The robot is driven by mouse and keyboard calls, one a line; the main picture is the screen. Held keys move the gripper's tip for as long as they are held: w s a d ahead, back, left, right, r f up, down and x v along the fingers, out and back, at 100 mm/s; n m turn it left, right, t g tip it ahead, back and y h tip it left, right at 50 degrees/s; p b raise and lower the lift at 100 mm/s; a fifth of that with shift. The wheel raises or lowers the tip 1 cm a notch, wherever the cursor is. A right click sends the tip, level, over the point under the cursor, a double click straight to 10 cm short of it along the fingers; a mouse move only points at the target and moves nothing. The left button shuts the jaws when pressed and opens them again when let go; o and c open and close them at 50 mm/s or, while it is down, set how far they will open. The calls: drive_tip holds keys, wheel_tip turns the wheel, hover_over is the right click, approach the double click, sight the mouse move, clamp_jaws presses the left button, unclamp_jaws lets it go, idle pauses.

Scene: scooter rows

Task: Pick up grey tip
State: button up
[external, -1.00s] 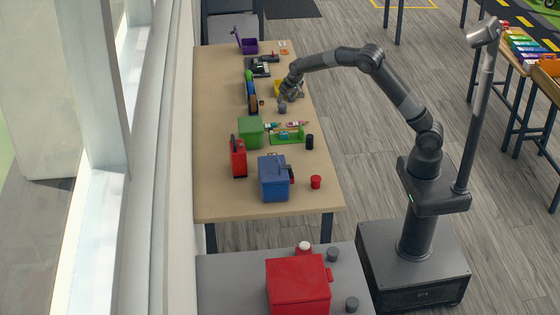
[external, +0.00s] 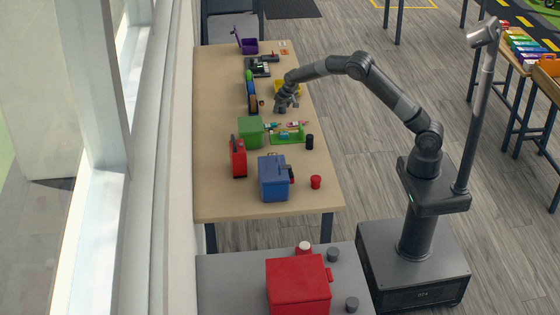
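My gripper (external: 283,106) is over the wooden table, pointing down, in the stretch between the yellow bin and the green box. A small grey piece (external: 281,109), which looks like the grey tip, is right at the fingers. The fingers and the piece blend together at this size. I cannot tell whether the fingers are around it, touching it or only above it, nor whether they are open or shut.
In front are a green box (external: 250,131), a green rack (external: 288,135) with small tools, a black cylinder (external: 310,142) and a blue box (external: 272,178).

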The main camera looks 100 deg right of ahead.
drive_tip(key=c, duration=0.9)
drive_tip(key=shift+r, duration=0.55)
drive_tip(key=r, duration=0.2)
drive_tip(key=s+r, duration=0.1)
drive_tip(key=shift+d+r, duration=0.2)
drive_tip(key=shift+r, duration=0.15)
drive_tip(key=s+d+r, duration=0.1)
drive_tip(key=s+r, duration=0.1)
drive_tip(key=s, duration=0.1)
drive_tip(key=s+d+r, duration=0.1)
drive_tip(key=s+r, duration=0.1)
drive_tip(key=s, duration=0.1)
drive_tip(key=s+d+r, duration=0.1)
drive_tip(key=s+r, duration=0.1)
drive_tip(key=s, duration=0.2)
drive_tip(key=shift+d+r, duration=0.15)
drive_tip(key=shift+d, duration=0.15)
